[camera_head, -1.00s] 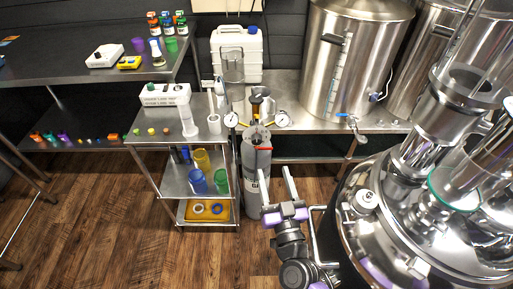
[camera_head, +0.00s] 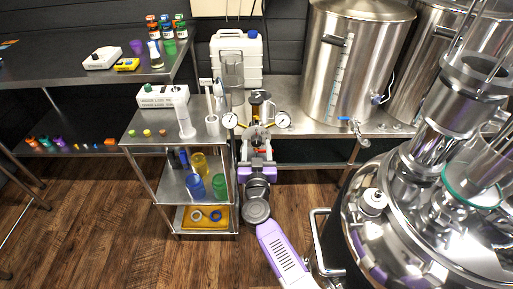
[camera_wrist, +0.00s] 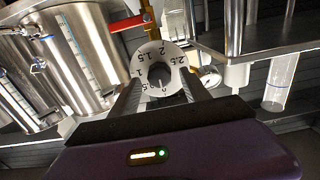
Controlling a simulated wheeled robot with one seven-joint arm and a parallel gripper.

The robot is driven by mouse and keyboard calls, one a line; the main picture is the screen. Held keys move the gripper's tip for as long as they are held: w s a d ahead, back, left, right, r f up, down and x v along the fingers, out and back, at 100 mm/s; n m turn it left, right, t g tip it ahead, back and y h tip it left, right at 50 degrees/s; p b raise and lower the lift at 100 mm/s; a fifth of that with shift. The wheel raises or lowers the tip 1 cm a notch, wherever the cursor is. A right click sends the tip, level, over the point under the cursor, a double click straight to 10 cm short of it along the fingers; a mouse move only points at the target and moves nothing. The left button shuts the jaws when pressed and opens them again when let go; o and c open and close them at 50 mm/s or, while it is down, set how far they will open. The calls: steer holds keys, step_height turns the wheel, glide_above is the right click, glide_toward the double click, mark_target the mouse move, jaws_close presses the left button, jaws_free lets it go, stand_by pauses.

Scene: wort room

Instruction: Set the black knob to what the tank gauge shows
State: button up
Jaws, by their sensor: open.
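The black knob (camera_wrist: 160,75) sits inside a white numbered dial ring (camera_wrist: 143,62) in the wrist view, on the regulator atop the gas cylinder. My gripper (camera_wrist: 160,93) is open, its fingers pointing at the dial from both sides; I cannot tell whether they touch the knob. In the head view my gripper (camera_head: 257,153) is in front of the regulator (camera_head: 257,110) and hides the knob and most of the cylinder. Two round white gauges, left (camera_head: 231,120) and right (camera_head: 282,119), flank the regulator. Their needles are too small to read.
A steel cart (camera_head: 150,130) with cups stands close on the left. A steel kettle (camera_head: 350,60) with a level strip stands on the bench (camera_head: 300,92) behind. A large shiny vessel (camera_head: 400,240) crowds the right. A red lever (camera_wrist: 128,23) is near the dial.

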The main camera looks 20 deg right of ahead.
steer(key=shift+w+d, duration=0.2)
steer(key=shift+w, duration=0.45)
jaws_close()
